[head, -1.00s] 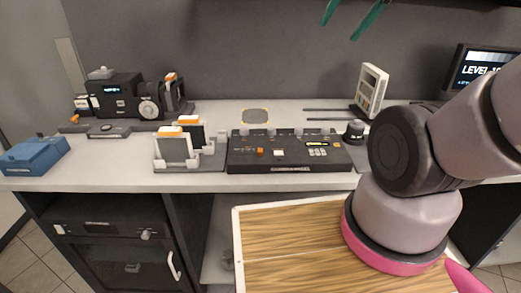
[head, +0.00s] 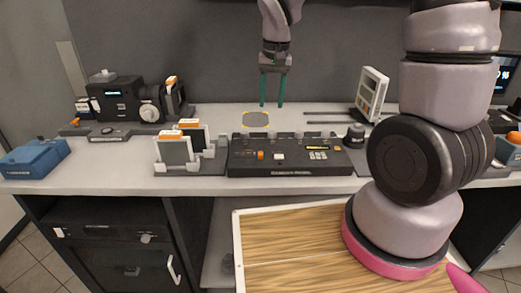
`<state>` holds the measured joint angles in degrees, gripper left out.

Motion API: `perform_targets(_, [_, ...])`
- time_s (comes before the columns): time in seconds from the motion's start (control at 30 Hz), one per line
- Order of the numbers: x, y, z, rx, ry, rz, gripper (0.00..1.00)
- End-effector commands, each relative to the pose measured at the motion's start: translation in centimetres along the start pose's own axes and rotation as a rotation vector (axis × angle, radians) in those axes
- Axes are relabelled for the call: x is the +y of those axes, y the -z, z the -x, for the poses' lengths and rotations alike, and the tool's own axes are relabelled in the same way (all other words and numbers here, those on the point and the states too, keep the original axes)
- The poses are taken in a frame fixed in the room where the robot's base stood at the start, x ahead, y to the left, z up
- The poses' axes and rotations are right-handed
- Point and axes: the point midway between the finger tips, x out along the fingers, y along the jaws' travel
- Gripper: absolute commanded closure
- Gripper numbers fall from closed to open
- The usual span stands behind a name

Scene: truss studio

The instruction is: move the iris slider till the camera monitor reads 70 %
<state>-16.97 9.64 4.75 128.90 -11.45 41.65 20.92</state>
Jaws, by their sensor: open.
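The black control panel (head: 292,169) lies on the counter near its front edge. An orange knob (head: 261,155) and a white knob (head: 279,156) stand on its top; I cannot tell which is the iris slider. My gripper (head: 272,103) is open and empty, with green fingers pointing down above the counter behind the panel, apart from it. A lit screen (head: 506,72) at the far right is mostly hidden by my arm; its reading is not legible. The camera (head: 116,100) stands at the back left with a small lit display, too small to read.
A rack with white cards (head: 174,152) stands left of the panel. A blue box (head: 34,158) is at the left end. A tilted white device (head: 371,92) and a black knob (head: 355,136) are to the right.

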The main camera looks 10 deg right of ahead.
Motion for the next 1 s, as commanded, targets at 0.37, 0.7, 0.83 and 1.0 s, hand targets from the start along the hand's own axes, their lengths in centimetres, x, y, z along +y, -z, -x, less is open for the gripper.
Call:
perform_targets(0.37, [-2.8,-0.8,-7.0,-0.084,-0.056,0.051,0.50])
perform_targets(0.7, [-2.3,-1.4,-12.7,-0.087,-0.058,0.051,0.50])
perform_targets(0.83, [-2.2,-1.5,-14.8,-0.085,-0.057,0.051,0.50])
perform_targets(1.0, [-2.1,-1.6,-16.7,-0.083,-0.056,0.050,0.50])
